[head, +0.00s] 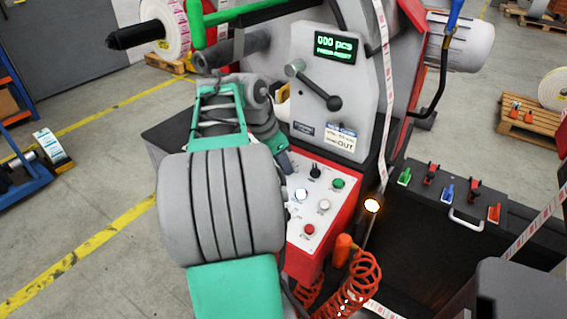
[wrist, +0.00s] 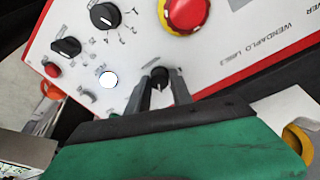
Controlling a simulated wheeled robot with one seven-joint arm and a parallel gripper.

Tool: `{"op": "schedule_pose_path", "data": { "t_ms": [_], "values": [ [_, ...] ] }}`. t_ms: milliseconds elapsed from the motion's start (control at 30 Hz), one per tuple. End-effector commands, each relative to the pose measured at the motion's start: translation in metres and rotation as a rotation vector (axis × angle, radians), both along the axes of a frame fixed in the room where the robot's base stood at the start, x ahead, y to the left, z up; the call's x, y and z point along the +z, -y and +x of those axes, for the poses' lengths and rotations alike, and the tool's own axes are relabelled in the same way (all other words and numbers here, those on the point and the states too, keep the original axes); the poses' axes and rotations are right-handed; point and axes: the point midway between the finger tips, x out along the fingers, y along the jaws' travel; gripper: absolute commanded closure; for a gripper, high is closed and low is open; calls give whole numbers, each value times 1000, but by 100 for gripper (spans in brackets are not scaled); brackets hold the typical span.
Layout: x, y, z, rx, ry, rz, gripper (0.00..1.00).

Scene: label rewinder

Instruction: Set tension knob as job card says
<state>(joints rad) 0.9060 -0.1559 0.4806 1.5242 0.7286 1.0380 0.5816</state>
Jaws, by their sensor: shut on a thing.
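In the wrist view my gripper (wrist: 158,88) has its two dark fingers around a small black knob (wrist: 160,74) on the white control panel (wrist: 230,65). A pale pointer line shows on that knob; its label is hidden, so I cannot tell which setting it points to. A larger black knob (wrist: 103,15) with numbers around it stands up and left of my fingers. In the head view my arm hides the gripped knob. A job card (head: 341,138) is fixed on the grey housing; "OUT" is legible and the rest is too small to read.
Near my fingers are a lit white button (wrist: 108,79), a black selector (wrist: 66,46) and a large red stop button (wrist: 185,12). The head view shows a black lever (head: 318,88), a green display (head: 334,46) and an orange coiled hose (head: 350,285).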

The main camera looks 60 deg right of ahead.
Motion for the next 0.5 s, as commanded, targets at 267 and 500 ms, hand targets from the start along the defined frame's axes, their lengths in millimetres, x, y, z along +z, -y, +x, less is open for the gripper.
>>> {"op": "schedule_pose_path", "data": {
  "t_ms": [267,500],
  "values": [
    [0,-1,0,-31,8,1,100],
    [0,-1,0,-30,7,2,100]
  ]
}}
